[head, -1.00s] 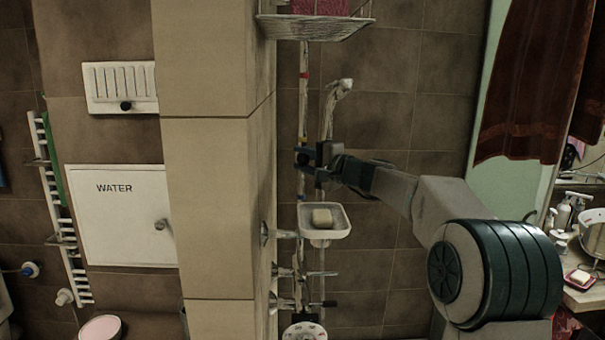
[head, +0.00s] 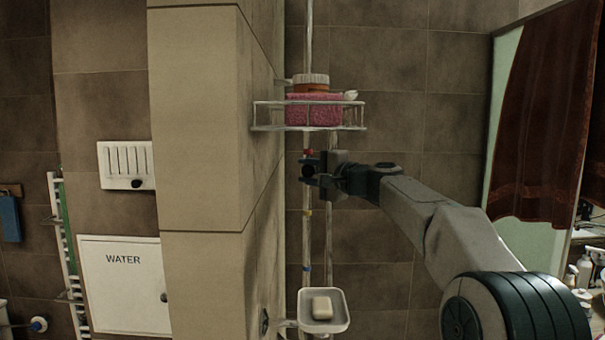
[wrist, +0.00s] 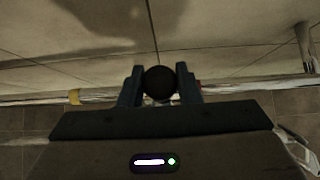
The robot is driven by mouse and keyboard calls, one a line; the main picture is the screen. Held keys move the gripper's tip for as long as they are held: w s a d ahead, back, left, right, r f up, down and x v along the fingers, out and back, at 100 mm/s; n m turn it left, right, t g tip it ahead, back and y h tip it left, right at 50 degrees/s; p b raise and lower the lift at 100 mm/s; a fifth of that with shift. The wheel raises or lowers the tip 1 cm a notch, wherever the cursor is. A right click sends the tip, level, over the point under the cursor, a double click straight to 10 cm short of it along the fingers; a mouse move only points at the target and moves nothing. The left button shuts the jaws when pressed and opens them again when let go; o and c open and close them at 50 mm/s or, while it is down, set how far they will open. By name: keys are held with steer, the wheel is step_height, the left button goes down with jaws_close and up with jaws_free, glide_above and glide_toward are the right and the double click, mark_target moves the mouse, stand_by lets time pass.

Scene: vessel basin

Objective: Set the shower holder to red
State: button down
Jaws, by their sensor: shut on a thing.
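The shower holder's dark round knob (wrist: 160,84) sits between the two fingers of my gripper (wrist: 160,88) in the wrist view. In the head view my gripper (head: 311,168) is shut on the shower holder (head: 307,171) at the vertical pole. A red mark (head: 309,152) on the pole lies just above the holder. In the wrist view a sliver of the red mark (wrist: 199,85) shows right beside the right finger. A yellow mark (head: 307,212) and a blue mark (head: 307,267) are lower on the pole. The holder's body is mostly hidden by my gripper.
A wire shelf (head: 267,127) with a pink item and a jar stands close above my gripper. A soap dish (head: 343,326) with soap is below. A tiled pillar (head: 200,130) stands close on the left. The wall right of the pole is clear.

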steer(key=shift+s+r, duration=0.1)
steer(key=shift+r, duration=0.6)
steer(key=shift+a, duration=0.1)
steer(key=c, duration=1.2)
jaws_free()
steer(key=shift+o, duration=0.5)
steer(key=shift+s+a, duration=0.1)
steer(key=shift+s, duration=0.1)
steer(key=shift+w+d+f, duration=0.15)
steer(key=shift+d+f, duration=0.05)
steer(key=shift+f, duration=0.05)
steer(key=shift+d+f, duration=0.1)
steer(key=shift+d, duration=0.15)
steer(key=s+b+v, duration=0.1)
steer(key=b+v, duration=0.4)
steer(key=v, duration=0.8)
steer(key=shift+a+r+b, duration=0.2)
steer(key=shift+r+b, duration=0.05)
steer(key=shift+b, duration=0.1)
